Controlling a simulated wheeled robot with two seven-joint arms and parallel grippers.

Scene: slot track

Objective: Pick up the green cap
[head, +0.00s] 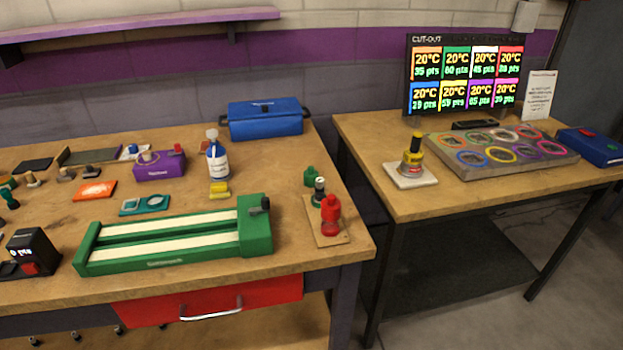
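A small green piece (310,176), which looks like the green cap, sits near the right end of the wooden workbench (150,284). Other small green pieces (9,192) show at the left edge of the bench. Neither of my grippers is in view.
A green slot track (175,238) lies along the bench front, left of the bottles. A blue toolbox (265,119) and a white bottle (217,158) stand behind.

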